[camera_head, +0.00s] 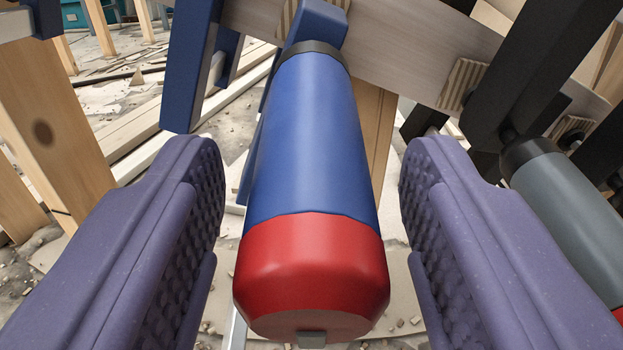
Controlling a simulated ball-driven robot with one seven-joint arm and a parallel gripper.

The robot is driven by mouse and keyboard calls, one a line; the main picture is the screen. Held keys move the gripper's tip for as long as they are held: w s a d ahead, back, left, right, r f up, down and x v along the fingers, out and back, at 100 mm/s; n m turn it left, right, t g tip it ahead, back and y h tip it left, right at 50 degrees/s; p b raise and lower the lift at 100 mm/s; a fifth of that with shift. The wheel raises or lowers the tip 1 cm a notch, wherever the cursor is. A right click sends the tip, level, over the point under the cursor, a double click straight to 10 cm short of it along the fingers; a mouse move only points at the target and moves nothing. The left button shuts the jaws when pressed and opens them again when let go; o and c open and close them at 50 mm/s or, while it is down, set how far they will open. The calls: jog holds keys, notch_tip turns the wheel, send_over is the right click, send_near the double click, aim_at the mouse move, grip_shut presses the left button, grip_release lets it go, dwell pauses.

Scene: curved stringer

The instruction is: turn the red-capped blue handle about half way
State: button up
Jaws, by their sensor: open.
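The blue handle (312,140) with its red cap (311,275) fills the middle of the view. The red cap is nearest to the camera, and the blue grip runs away from it to a dark collar (318,50) on a blue arm at the top. My gripper (312,210) is open, with one purple padded finger on each side of the handle. Gaps show between the handle and both fingers, so neither appears to touch it. The far side of the handle is hidden.
A grey handle (565,205) on a black frame stands close at the right, beside my right finger. A pale wooden board (420,55) crosses behind the blue handle. Wooden posts (50,110) stand at the left. Debris litters the floor (120,75).

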grip_shut()
jog(key=m+y, duration=0.1)
jog(key=m, duration=0.6)
jog(key=shift+f+y, duration=0.1)
jog(key=shift+y, duration=0.3)
jog(key=m, duration=0.4)
jog(key=shift+s+t+y, duration=0.1)
jog(key=shift+t+y, duration=0.3)
jog(key=shift+m+t, duration=0.3)
jog(key=shift+m, duration=2)
